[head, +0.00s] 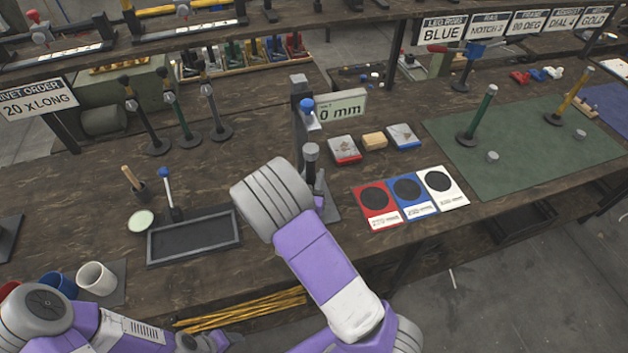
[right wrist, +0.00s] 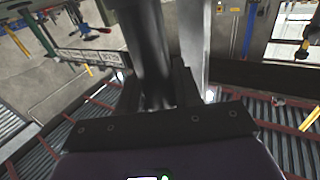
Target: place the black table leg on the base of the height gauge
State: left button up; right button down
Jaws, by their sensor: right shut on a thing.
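The height gauge (head: 301,105) stands upright mid-table in the head view, with a blue-topped part and a "0 mm" display (head: 340,106). Part of its grey base (head: 331,211) shows behind my right arm. My right gripper (right wrist: 157,92) is shut on the black table leg (right wrist: 150,45), a dark cylinder between the fingers in the right wrist view. In the head view the leg (head: 312,170) is upright in front of the gauge column, grey end up. Its lower end is hidden by my wrist, so I cannot tell whether it touches the base.
Red, blue and white cards (head: 408,198) lie right of the gauge, with small blocks (head: 374,142) behind them. A dark tray (head: 194,238) is at left. Several legs on round feet (head: 215,112) stand at back left. A green mat (head: 530,150) with two legs is at right.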

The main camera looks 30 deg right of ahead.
aim_at(314, 181)
jog(key=shift+w+d, duration=0.45)
jog(key=f, duration=0.2)
jog(key=f+b, duration=0.1)
jog(key=shift+w+d+f, duration=0.15)
jog(key=shift+w+f, duration=0.1)
jog(key=shift+f, duration=0.05)
jog(key=shift+r, duration=0.1)
jog(key=shift+s, duration=0.1)
jog(key=c, duration=0.8)
grip_release()
